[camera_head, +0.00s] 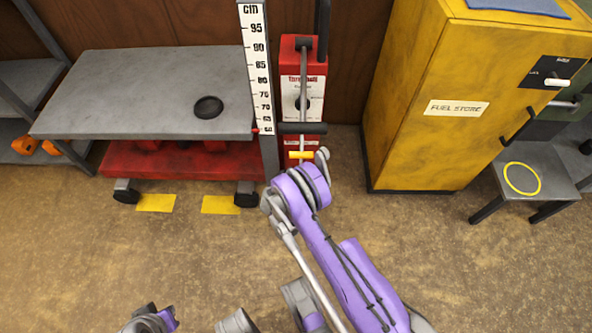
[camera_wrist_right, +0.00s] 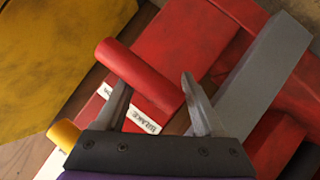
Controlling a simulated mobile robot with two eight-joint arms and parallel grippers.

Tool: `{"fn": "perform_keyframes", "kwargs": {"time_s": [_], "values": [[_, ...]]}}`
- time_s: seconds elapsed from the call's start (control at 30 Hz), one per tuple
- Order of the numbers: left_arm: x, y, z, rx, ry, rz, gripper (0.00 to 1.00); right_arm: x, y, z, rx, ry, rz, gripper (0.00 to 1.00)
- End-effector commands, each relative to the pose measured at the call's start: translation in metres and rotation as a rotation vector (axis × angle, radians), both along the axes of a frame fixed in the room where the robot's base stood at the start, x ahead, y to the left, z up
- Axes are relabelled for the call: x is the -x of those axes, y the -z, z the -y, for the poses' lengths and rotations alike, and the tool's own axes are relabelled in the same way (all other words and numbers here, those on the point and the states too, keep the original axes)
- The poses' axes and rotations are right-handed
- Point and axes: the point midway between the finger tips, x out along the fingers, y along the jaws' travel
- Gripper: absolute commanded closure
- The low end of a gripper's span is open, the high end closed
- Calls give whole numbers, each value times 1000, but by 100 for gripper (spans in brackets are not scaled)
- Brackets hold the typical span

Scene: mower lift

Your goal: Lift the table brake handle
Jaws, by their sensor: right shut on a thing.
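In the right wrist view a red cylindrical handle (camera_wrist_right: 135,72) lies at a slant across my right gripper (camera_wrist_right: 155,80). One grey finger is on each side of it, and the gripper is shut on it. A white label reading "BRAKE" (camera_wrist_right: 144,121) shows just below the handle. In the head view my right arm reaches to the foot of the red post beside the lift table (camera_head: 160,75); its wrist hides the gripper and the red handle. My left gripper cannot be made out.
The red post (camera_head: 302,75) carries a black-gripped lever (camera_head: 303,128) and a yellow handle (camera_head: 301,155). A white height scale (camera_head: 258,65) stands between table and post. A yellow fuel cabinet (camera_head: 425,100) is to the right, with a grey stool (camera_head: 548,187) beside it. Front floor is open.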

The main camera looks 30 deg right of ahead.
Motion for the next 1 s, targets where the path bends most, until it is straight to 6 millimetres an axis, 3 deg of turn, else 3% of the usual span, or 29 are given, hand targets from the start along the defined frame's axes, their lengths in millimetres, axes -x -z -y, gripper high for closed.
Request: {"fn": "perform_keyframes", "kwargs": {"time_s": [0.53,0.57,0.6,0.73,1.0], "values": [[0,0,0,0,0,0,100,6,-3,5,0,19,1,100],[0,0,0,0,0,0,100,6,-3,5,0,19,1,29],[0,0,0,0,0,0,100,5,-3,5,0,19,1,22],[0,0,0,0,0,0,100,4,-3,4,1,16,1,0],[0,-1,0,0,0,0,100,4,-4,1,1,10,0,0]]}}
